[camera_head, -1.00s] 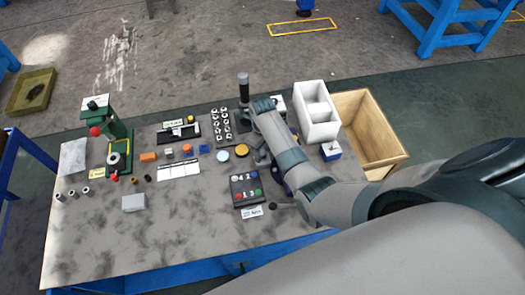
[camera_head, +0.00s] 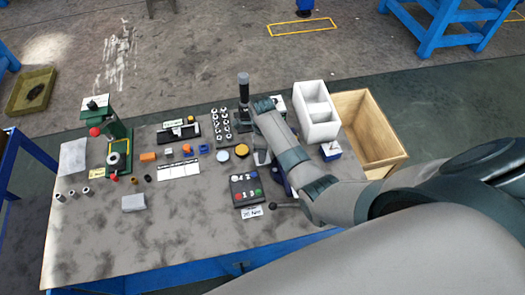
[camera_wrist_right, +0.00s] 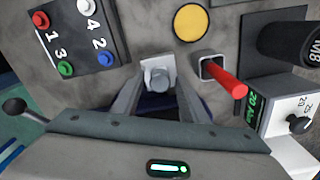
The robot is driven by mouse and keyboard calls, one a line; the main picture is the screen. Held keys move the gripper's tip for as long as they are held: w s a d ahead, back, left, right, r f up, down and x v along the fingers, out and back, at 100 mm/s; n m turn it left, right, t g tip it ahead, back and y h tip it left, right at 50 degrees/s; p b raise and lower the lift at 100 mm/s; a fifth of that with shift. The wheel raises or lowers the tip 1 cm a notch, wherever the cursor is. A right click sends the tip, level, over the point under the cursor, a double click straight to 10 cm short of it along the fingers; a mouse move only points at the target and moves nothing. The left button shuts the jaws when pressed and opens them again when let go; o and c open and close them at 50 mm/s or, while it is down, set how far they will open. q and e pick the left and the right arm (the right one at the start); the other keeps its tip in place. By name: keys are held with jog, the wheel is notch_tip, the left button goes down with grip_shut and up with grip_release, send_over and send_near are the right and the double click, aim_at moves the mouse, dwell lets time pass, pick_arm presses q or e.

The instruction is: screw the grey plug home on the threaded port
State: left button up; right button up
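In the right wrist view a short grey cylindrical piece (camera_wrist_right: 159,82), which looks like the plug, stands in front of a pale plate. My right gripper (camera_wrist_right: 161,88) reaches toward it with one finger on each side. The fingers look apart, with narrow gaps beside the piece; contact is not clear. The threaded port is not distinguishable, and I cannot tell how far the plug is seated. In the head view my right arm hides this spot. My left gripper is not in view.
A red rod (camera_wrist_right: 227,80) rises from a square socket close to the right of the fingers. A yellow disc (camera_wrist_right: 190,22) and a numbered button panel (camera_wrist_right: 78,36) lie nearby. A black-knobbed lever (camera_wrist_right: 15,107) is at left. A white divided bin (camera_head: 316,128) and wooden crate (camera_head: 368,125) stand right.

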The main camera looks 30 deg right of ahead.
dwell(0.4)
jog(key=n, duration=0.5)
dwell(0.3)
jog(key=shift+n, duration=0.3)
jog(key=n, duration=0.4)
jog(key=shift+n, duration=0.4)
jog(key=shift+n, duration=0.3)
jog(key=n, duration=0.4)
jog(key=shift+n, duration=0.4)
